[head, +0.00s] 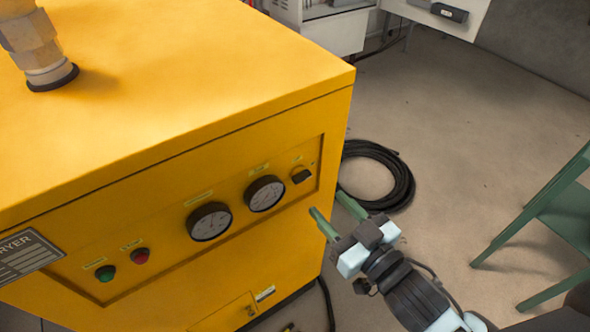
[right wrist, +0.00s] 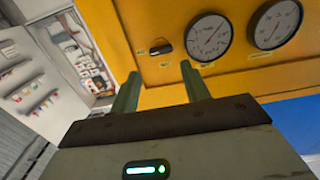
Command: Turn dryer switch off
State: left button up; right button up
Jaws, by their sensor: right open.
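The yellow dryer (head: 190,90) fills the left of the head view. Its front panel has a small black rotary switch (head: 300,174) at the right end, right of two round gauges. The switch also shows in the right wrist view (right wrist: 161,47), above the fingertips and apart from them. My right gripper (head: 332,208) is open and empty, in front of the panel's right end, below and right of the switch. Its two green fingers show in the right wrist view (right wrist: 160,82) with a gap between them. My left gripper is not in view.
Two gauges (head: 209,221) (head: 265,193), a green button (head: 105,272) and a red button (head: 140,256) share the panel. A black coiled hose (head: 398,181) lies on the floor behind my gripper. A green stand (head: 540,215) is at the right.

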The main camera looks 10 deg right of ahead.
aim_at(305, 178)
jog(key=shift+r+x, duration=0.2)
jog(key=shift+x, duration=3.55)
jog(key=shift+a, duration=0.1)
jog(key=c, duration=0.7)
